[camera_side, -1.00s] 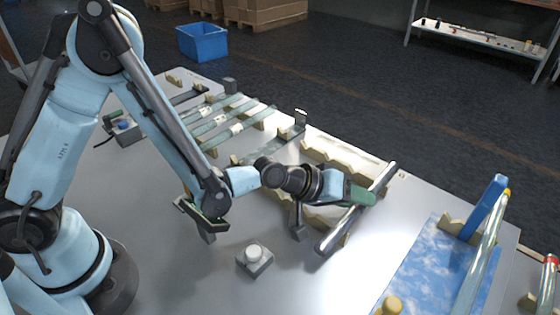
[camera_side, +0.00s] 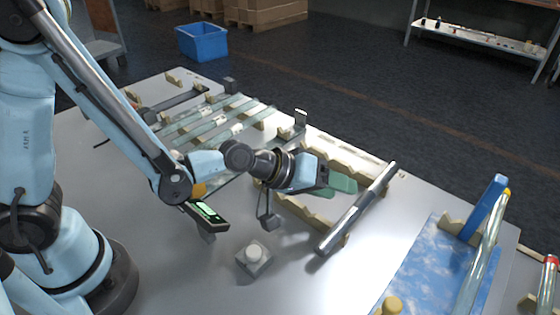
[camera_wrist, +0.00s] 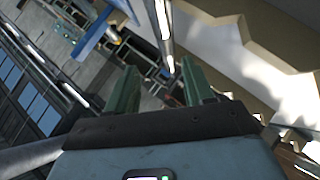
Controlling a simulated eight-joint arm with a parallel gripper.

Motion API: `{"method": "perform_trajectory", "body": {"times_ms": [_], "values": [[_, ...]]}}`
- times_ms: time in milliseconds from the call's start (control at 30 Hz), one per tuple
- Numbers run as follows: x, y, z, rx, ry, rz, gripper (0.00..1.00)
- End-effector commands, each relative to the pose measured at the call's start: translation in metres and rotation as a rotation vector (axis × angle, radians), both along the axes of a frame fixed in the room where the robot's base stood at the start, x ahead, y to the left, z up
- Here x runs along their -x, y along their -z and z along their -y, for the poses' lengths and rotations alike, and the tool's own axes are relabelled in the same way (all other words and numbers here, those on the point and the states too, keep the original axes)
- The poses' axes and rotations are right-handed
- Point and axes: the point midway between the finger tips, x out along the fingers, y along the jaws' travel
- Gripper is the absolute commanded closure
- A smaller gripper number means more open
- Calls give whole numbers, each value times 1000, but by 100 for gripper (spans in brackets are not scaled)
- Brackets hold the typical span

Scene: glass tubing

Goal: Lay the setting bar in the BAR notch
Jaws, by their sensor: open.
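The setting bar (camera_side: 358,210) is a shiny metal rod. It lies across the right ends of two cream notched rails, the far rail (camera_side: 345,158) and the near rail (camera_side: 300,211). The BAR marking is not legible, and the exact seating of the bar in a notch cannot be told. My gripper (camera_side: 345,184) has green fingers. It is open and empty, just left of the bar and apart from it. In the wrist view, the bar (camera_wrist: 163,25) shows beyond and between the open fingers, and a notched rail (camera_wrist: 235,70) is at the right.
Glass tubes (camera_side: 215,122) lie on supports at the back left. A small grey block with a white knob (camera_side: 254,256) stands in front of the rails. A blue bin (camera_side: 202,42) is on the floor.

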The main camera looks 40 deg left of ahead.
Motion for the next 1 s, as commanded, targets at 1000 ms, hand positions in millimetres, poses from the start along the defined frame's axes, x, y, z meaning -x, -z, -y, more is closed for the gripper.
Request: {"method": "perform_trajectory", "body": {"times_ms": [1000], "values": [[48,-48,-90,-273,5,2,48]]}}
